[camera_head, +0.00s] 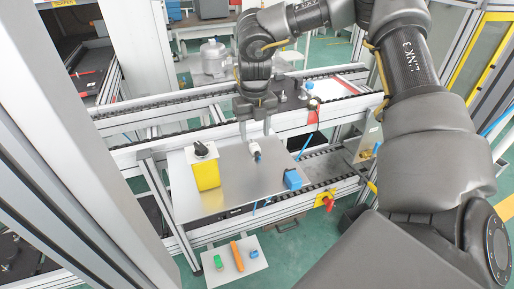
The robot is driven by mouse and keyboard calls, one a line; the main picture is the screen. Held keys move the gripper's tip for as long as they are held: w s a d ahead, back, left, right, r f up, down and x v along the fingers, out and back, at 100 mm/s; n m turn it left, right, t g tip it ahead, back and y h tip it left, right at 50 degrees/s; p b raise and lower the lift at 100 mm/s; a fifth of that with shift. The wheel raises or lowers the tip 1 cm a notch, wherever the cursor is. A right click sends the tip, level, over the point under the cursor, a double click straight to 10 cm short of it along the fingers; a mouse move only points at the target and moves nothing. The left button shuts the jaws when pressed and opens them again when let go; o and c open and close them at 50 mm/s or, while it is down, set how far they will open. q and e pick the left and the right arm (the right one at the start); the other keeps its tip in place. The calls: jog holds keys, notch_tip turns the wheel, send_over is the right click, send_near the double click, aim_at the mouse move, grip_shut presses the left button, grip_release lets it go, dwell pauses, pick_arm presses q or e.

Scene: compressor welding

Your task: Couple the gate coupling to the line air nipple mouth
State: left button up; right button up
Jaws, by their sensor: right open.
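My right gripper (256,130) points down over the back part of a metal plate, its two fingers apart. A small fitting with a white body and dark blue end (255,150) is just below and between the fingertips; I cannot tell whether they touch it. It may be the gate coupling, but the picture is too small to be sure. A blue block (292,179) sits at the plate's right edge. I cannot identify the line air nipple mouth with certainty. My left gripper is not in view.
A yellow box (206,175) with a black knob stands on the left of the metal plate (235,185). Conveyor rails (165,145) run behind it. A low white shelf (238,268) holds green, orange and blue pieces. A red handle (328,204) is at the right front. The plate's middle is clear.

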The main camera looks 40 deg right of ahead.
aim_at(255, 146)
notch_tip(255, 146, down, 4)
jog(key=shift+s+r+p, duration=0.1)
jog(key=shift+s+p, duration=0.05)
jog(key=shift+p, duration=0.35)
jog(key=shift+f, duration=0.45)
jog(key=c, duration=0.4)
grip_shut()
jog(key=shift+r, duration=0.5)
pick_arm(q)
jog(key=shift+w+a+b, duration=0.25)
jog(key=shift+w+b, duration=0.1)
jog(key=shift+b, duration=0.3)
pick_arm(e)
notch_tip(255, 146, up, 9)
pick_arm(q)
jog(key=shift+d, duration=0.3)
